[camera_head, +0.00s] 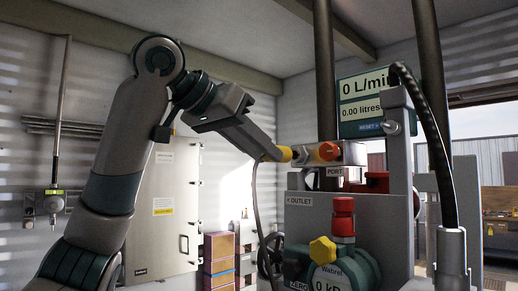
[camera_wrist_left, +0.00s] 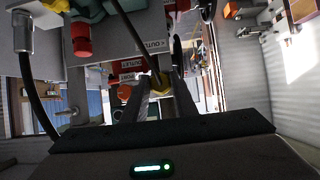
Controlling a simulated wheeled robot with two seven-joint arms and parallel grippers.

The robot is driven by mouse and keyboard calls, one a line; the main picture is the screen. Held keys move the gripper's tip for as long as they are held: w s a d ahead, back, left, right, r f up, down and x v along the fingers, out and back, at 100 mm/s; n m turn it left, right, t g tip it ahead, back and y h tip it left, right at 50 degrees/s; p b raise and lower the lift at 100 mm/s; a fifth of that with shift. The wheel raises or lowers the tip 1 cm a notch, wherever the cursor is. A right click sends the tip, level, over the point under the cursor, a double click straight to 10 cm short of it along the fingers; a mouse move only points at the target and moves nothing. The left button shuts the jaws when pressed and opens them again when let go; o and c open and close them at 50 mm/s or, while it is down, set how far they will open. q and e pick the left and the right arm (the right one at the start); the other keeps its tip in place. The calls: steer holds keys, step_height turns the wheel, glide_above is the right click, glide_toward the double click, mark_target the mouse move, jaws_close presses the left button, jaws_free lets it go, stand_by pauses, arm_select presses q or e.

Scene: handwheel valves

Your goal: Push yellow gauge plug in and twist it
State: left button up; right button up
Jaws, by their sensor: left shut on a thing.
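The yellow gauge plug (camera_head: 284,154) is between the fingertips of my left gripper (camera_head: 277,153), which is shut on it. In the left wrist view the plug (camera_wrist_left: 160,82) shows beyond the two dark fingers (camera_wrist_left: 163,90), partly hidden by them. The plug points right, at the left end of the grey port block (camera_head: 349,153), above the PORT label (camera_head: 334,172). Its tip is at or very close to the block; I cannot tell how far in it sits. An orange knob (camera_head: 328,151) is on the block. My right gripper is out of view.
A thin cable (camera_head: 258,205) hangs below the plug. A flow display (camera_head: 364,101) reads 0 L/min. Below are the OUTLET panel (camera_head: 300,215), a red cap (camera_head: 343,204) and another yellow knob (camera_head: 322,249). A thick black hose (camera_head: 436,130) arches at right. The space left of the block is open.

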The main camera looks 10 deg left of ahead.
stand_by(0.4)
arm_select(q)
steer(key=shift+w+d+p, duration=0.35)
steer(key=shift+w, duration=0.1)
stand_by(0.4)
steer(key=shift+w+d, duration=0.2)
steer(key=shift+w, duration=0.2)
steer(key=shift+w+d, duration=0.1)
stand_by(0.4)
steer(key=shift+o, duration=0.5)
jaws_close()
steer(key=shift+p, duration=0.3)
